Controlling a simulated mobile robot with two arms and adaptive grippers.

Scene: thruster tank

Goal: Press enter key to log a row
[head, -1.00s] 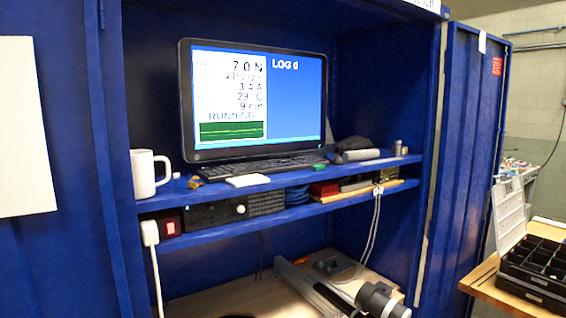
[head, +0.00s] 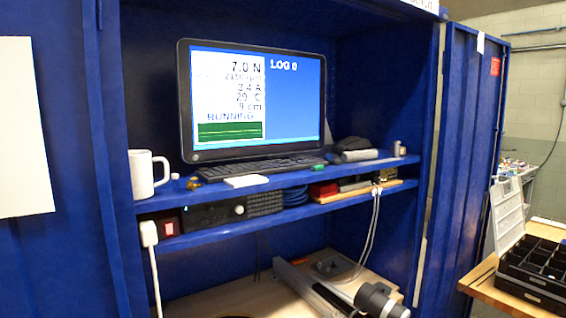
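A black keyboard (head: 258,168) lies on the blue shelf below the monitor, inside the blue cabinet. Its single keys are too small to tell apart, so I cannot pick out the enter key. The monitor (head: 252,105) stands behind it. Its screen shows "LOG 0", 7.0 N, "RUNNING" and a green trace panel. Neither of my grippers is in the head view.
A white mug (head: 147,174) stands at the shelf's left end. A white flat block (head: 246,181) and a green item (head: 318,167) lie near the keyboard. The lower shelf (head: 200,237) holds a black unit. A black compartment box (head: 535,270) sits on a wooden bench at right.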

